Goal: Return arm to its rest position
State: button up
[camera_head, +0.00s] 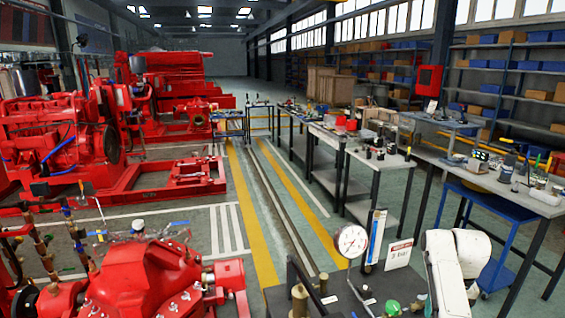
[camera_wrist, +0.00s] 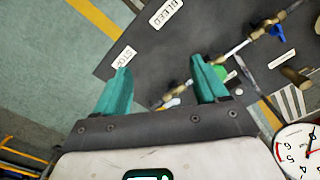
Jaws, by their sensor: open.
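My gripper (camera_wrist: 160,66) shows in the wrist view with its two teal fingers spread apart and nothing between them. A green part (camera_wrist: 231,74) lies just beside the right finger. In the head view part of my white arm stands at the lower right, and I cannot make out the gripper there.
A dial gauge (camera_head: 351,241) stands upright left of my arm, beside a small white sign (camera_head: 398,254). It also shows at the wrist view's lower right (camera_wrist: 300,150). A brass pipe with a blue-handled valve (camera_wrist: 278,33) crosses the panel. A red pump (camera_head: 140,280) is at the left.

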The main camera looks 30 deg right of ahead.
jog(key=s+a+f+n+b, duration=0.1)
jog(key=s+a+f, duration=0.1)
jog(key=a+f, duration=0.35)
jog(key=s+a+f+n, duration=0.1)
jog(key=a+f+n, duration=0.1)
jog(key=a, duration=0.7)
jog(key=s+a+f+n+b, duration=0.1)
jog(key=s+a+f, duration=0.1)
jog(key=a+f, duration=0.35)
jog(key=s+a+r+n, duration=0.1)
jog(key=s+a+n, duration=0.1)
jog(key=s+a, duration=0.4)
jog(key=s+a+r+n+t+b, duration=0.1)
jog(key=s+a+n, duration=0.1)
jog(key=s+a, duration=0.5)
jog(key=a, duration=0.2)
jog(key=shift+s+a+r+n, duration=0.3)
jog(key=shift+r, duration=0.1)
